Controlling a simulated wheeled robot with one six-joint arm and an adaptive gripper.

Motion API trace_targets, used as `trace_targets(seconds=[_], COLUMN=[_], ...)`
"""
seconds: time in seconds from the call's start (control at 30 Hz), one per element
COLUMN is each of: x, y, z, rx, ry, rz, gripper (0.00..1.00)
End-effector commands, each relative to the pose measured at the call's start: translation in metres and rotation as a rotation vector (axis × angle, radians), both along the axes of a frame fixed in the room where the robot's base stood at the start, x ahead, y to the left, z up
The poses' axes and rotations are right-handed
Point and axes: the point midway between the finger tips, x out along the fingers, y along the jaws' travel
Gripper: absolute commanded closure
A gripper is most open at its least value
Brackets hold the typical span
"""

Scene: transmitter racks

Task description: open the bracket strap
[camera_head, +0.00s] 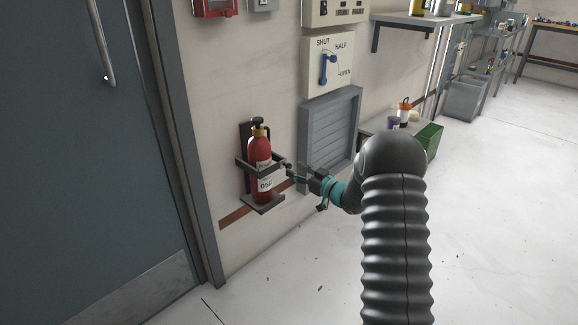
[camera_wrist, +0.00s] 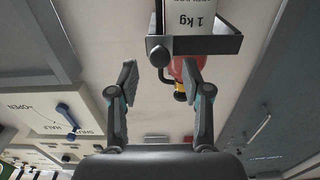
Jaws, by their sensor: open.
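A red fire extinguisher (camera_head: 259,147) with a white label stands upright in a dark wall bracket (camera_head: 263,205). The bracket strap (camera_head: 247,164) runs as a dark band across its body. In the wrist view, which looks upside down, the strap (camera_wrist: 210,45) ends at a round dark knob (camera_wrist: 159,56) at its left corner. My gripper (camera_head: 290,172) is at the right end of the strap. In the wrist view my gripper (camera_wrist: 160,75) is open, with the knob roughly between the fingertips in the picture. I cannot tell whether a finger touches it.
A grey louvred vent (camera_head: 330,135) and a panel with a blue lever (camera_head: 328,68) are on the wall to the right. A closed grey door (camera_head: 80,150) is at left. A green bin (camera_head: 430,141) stands farther right. The floor in front is clear.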

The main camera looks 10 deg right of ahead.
Motion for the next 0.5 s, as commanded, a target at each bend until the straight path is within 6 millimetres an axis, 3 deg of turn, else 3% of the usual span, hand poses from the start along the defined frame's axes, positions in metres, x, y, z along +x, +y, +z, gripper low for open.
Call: trace_targets(seconds=[0.2, 0.5], x=[0.025, 0.035], y=[0.018, 0.026], z=[0.001, 0.0], rx=[0.001, 0.0], ry=[-0.001, 0.0], rz=[0.001, 0.0], gripper=[0.51, 0.51])
